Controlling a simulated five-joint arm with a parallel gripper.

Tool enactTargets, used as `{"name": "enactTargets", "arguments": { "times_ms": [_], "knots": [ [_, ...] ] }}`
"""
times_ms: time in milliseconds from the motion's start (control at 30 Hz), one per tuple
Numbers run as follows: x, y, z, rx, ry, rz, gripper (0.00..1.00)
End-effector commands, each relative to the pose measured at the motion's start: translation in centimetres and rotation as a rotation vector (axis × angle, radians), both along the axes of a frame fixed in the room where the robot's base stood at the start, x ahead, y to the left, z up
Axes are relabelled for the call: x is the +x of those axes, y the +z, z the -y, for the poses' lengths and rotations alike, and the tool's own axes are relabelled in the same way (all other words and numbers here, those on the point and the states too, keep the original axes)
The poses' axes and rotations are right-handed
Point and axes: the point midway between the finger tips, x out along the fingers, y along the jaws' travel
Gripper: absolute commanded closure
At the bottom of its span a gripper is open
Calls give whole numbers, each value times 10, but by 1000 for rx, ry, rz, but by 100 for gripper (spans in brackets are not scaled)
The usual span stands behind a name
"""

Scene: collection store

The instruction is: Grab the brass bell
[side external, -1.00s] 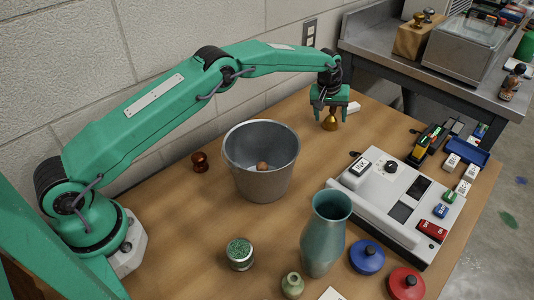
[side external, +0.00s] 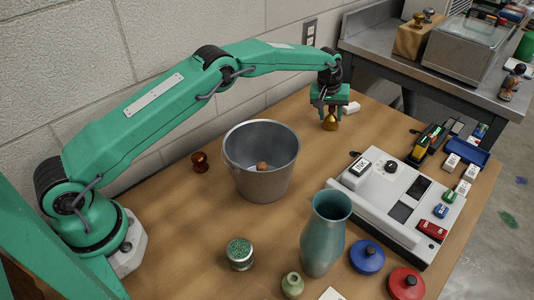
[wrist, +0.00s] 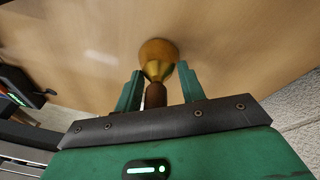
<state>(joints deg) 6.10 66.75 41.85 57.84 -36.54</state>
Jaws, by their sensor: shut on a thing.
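The brass bell (side external: 330,124) stands at the far end of the wooden table, below my gripper (side external: 330,108). In the wrist view the bell's flared golden body (wrist: 158,52) and brown handle lie between the two green fingers of my gripper (wrist: 158,85). My gripper is shut on the bell. The bell's lower edge looks at or very near the table top; the side view does not settle whether they touch. The upper handle is hidden by the gripper in the side view.
A metal bucket (side external: 262,186) with a small brown round thing inside stands mid-table. A white block (side external: 351,108) lies just right of the bell. A grey-white device (side external: 390,205), a teal vase (side external: 324,240), and blue (side external: 367,257) and red (side external: 407,283) round items are nearer the front.

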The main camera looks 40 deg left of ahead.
Motion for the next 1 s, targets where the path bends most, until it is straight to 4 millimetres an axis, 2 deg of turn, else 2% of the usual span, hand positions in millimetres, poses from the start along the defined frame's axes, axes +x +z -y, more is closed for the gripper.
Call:
{"name": "enactTargets", "arguments": {
  "times_ms": [67, 400, 667, 1000],
  "knots": [
    [1, 6, 0, 0, 0, 2, 100],
    [1, 41, 0, -1, 0, 5, 100],
    [-15, 54, 21, -8, -4, 2, 100],
    [-49, 88, 67, -25, -8, -2, 100]
  ]
}}
